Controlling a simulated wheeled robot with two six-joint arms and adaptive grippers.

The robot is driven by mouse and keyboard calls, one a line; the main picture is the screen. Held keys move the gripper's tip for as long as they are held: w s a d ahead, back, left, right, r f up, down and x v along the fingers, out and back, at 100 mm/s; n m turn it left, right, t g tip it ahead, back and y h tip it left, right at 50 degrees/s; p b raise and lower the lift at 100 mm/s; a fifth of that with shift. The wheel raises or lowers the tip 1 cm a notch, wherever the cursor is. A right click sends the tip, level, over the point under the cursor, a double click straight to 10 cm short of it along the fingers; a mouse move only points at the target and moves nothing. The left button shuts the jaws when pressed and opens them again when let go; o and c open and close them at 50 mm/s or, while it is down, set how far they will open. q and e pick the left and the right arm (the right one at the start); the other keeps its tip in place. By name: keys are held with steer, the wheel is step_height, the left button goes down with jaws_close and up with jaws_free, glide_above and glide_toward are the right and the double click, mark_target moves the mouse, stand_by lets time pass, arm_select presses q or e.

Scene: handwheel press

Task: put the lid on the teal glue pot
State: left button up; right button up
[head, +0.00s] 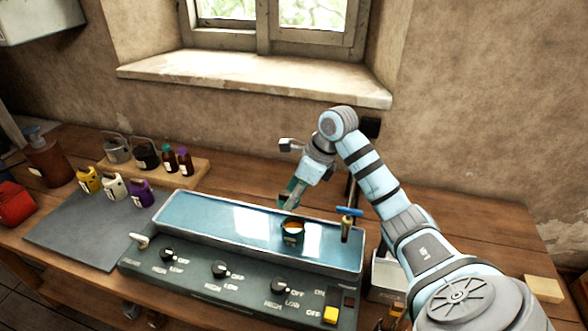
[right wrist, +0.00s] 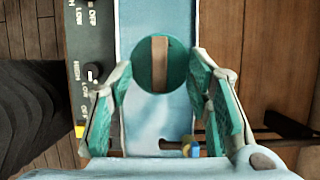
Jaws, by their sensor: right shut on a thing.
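The teal glue pot (head: 292,236) stands upright in the long water trough, its open top showing orange glue. The lid (right wrist: 145,68) is a round teal disc with a wooden bar across it, seen between my right fingertips in the right wrist view. My right gripper (head: 288,196) is shut on the lid and holds it above and slightly behind the pot, apart from it. In the right wrist view my right gripper (right wrist: 165,72) hides the pot behind the lid. My left gripper is in no view.
The trough (head: 200,213) has a front panel with knobs and a yellow switch. A blue-handled tap (head: 349,211) rises at its right end. Yellow, white and purple pots (head: 141,194) stand on a grey mat (head: 75,240). A wooden rack (head: 190,172) with bottles is behind.

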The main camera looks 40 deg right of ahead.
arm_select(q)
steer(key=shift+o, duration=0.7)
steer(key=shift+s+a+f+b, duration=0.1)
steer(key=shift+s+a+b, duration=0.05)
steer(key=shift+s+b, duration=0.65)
arm_select(e)
steer(key=f+b, duration=0.1)
steer(key=f, duration=0.1)
steer(key=f+b, duration=0.2)
steer(key=s+f+b, duration=0.1)
steer(key=f, duration=0.1)
steer(key=shift+d+f, duration=0.15)
steer(key=shift+f, duration=0.05)
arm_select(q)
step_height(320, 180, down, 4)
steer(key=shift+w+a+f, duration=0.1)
arm_select(e)
steer(key=shift+s+r, duration=0.3)
steer(key=shift+s, duration=0.1)
steer(key=shift+s, duration=0.1)
